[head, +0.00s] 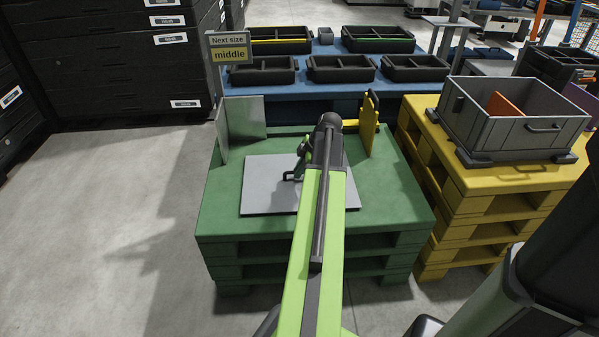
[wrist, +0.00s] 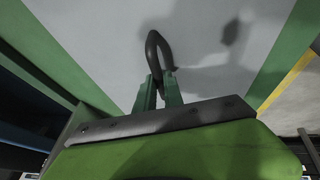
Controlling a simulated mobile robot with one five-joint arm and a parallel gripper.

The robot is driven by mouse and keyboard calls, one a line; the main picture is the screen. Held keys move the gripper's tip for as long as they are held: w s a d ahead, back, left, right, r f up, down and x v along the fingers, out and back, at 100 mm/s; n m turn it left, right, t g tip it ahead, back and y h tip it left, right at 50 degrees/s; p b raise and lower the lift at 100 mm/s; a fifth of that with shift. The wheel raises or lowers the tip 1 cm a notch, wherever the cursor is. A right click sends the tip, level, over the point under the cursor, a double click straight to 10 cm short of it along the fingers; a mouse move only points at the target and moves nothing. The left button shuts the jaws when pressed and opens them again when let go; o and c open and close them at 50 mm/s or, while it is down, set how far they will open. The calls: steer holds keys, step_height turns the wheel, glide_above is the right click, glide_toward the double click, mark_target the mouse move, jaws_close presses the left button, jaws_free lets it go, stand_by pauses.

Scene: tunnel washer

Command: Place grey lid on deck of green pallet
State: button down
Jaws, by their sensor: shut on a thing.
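The grey lid (head: 262,190) is a flat square panel with a dark loop handle. It lies level over the deck of the green pallet (head: 222,215), and I cannot tell whether it touches the deck or hangs just above it. My gripper (head: 302,162) is over the lid, partly hidden by my arm. In the wrist view my gripper (wrist: 158,88) is shut on the lower part of the handle (wrist: 157,45). The grey lid (wrist: 100,40) fills most of that view, with green pallet deck (wrist: 68,75) along its sides.
Grey upright plates (head: 243,120) stand at the pallet's back left corner by a "Next size middle" sign (head: 229,48). A yellow upright guide (head: 369,122) stands at the back right. A grey crate (head: 512,118) sits on a yellow pallet (head: 480,178). Black trays (head: 340,69) line a blue pallet behind.

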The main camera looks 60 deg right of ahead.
steer(key=c, duration=1.5)
jaws_free()
steer(key=shift+f, duration=0.1)
steer(key=shift+o, duration=0.2)
steer(key=shift+s+r+p, duration=0.1)
steer(key=shift+r+p, duration=0.4)
steer(key=p+v, duration=1)
steer(key=v, duration=0.1)
steer(key=shift+r, duration=0.2)
steer(key=shift+s+d+f, duration=0.1)
